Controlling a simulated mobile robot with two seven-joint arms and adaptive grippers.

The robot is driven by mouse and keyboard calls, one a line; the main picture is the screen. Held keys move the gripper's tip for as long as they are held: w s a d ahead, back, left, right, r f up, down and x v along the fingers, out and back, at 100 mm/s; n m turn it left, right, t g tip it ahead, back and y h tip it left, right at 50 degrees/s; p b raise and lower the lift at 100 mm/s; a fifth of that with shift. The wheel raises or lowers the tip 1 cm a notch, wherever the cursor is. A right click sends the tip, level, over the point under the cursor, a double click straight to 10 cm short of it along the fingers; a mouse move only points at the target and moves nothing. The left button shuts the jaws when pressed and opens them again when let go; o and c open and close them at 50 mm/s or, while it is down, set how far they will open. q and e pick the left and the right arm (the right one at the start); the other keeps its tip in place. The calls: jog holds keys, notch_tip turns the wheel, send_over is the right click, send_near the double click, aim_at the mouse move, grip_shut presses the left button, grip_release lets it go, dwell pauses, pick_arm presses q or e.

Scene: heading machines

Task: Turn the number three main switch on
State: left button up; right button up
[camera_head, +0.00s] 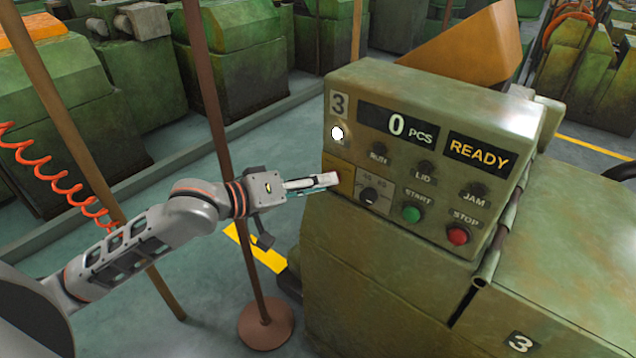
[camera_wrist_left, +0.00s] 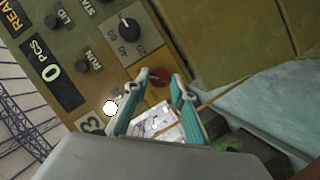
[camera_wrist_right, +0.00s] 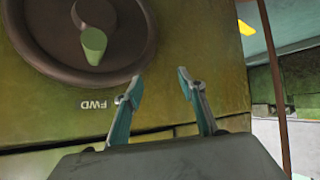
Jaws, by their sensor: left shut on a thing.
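The number three control panel (camera_head: 437,122) faces me, with a yellow main-switch plate (camera_head: 341,176) at its lower left. A red switch knob (camera_wrist_left: 160,77) shows between the fingertips of my left gripper (camera_wrist_left: 160,82), which is shut on it. In the head view my left gripper (camera_head: 330,181) reaches the plate from the left and covers the knob, so I cannot read its position. A round lamp (camera_head: 337,133) above shows bright white, and the display reads 0 PCS and READY. My right gripper (camera_wrist_right: 152,83) is open and empty, near a dark handwheel (camera_wrist_right: 60,55) marked FWD.
The selector knob (camera_head: 369,195), green start button (camera_head: 412,214) and red stop button (camera_head: 457,236) sit right of the plate. A brown post on a round base (camera_head: 266,325) stands beside my left arm. Other green machines line the back.

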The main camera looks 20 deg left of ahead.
pick_arm(q)
jog(key=shift+d+f, duration=0.1)
jog(key=shift+f, duration=0.05)
dwell(0.4)
jog(key=o, duration=1.1)
jog(key=shift+v, duration=6.05)
jog(key=shift+d, duration=0.1)
